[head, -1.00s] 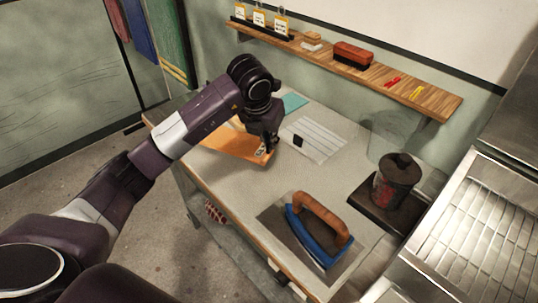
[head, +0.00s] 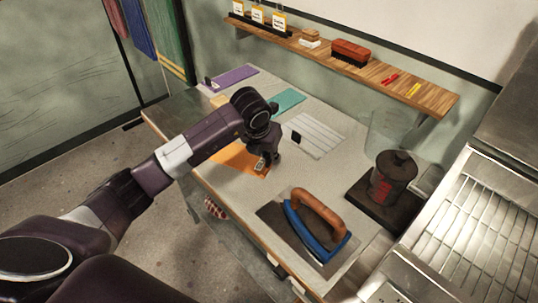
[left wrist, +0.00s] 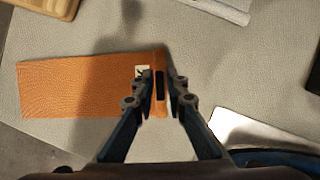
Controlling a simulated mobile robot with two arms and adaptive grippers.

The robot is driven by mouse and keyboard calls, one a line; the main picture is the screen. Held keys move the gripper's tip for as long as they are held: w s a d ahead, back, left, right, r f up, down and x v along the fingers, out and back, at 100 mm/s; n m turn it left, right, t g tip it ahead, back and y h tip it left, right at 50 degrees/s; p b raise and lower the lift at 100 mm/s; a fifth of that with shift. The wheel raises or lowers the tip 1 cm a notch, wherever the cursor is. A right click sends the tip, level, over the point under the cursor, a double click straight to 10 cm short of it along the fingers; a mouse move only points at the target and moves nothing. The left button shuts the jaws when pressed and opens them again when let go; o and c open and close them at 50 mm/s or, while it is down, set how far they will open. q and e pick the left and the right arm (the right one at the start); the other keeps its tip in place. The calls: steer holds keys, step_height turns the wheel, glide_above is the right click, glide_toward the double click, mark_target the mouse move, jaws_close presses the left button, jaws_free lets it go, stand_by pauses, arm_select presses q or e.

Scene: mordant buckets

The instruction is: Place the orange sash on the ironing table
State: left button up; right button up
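The orange sash (head: 236,156) lies on the ironing table (head: 225,187), near its left edge. In the left wrist view the sash (left wrist: 75,88) stretches flat to the left, with a pale label and a dark clip at its right end. My left gripper (head: 263,162) is low over that end and hides part of it in the head view. In the left wrist view the fingers of my left gripper (left wrist: 159,78) stand apart on either side of the dark clip, with gaps showing. My right gripper is not in view.
An iron (head: 318,226) stands on a dark plate toward the front of the table. A striped white cloth (head: 314,135), a teal cloth (head: 288,101) and a purple cloth (head: 232,77) lie behind. A dark canister (head: 392,175) stands at the right. A wooden shelf (head: 375,76) runs above.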

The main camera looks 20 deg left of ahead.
arm_select(q)
steer(key=shift+o, duration=0.8)
steer(key=shift+r, duration=0.2)
steer(key=b+v, duration=0.2)
steer(key=v, duration=0.9)
steer(key=shift+s+r, duration=0.25)
steer(key=shift+r, duration=0.1)
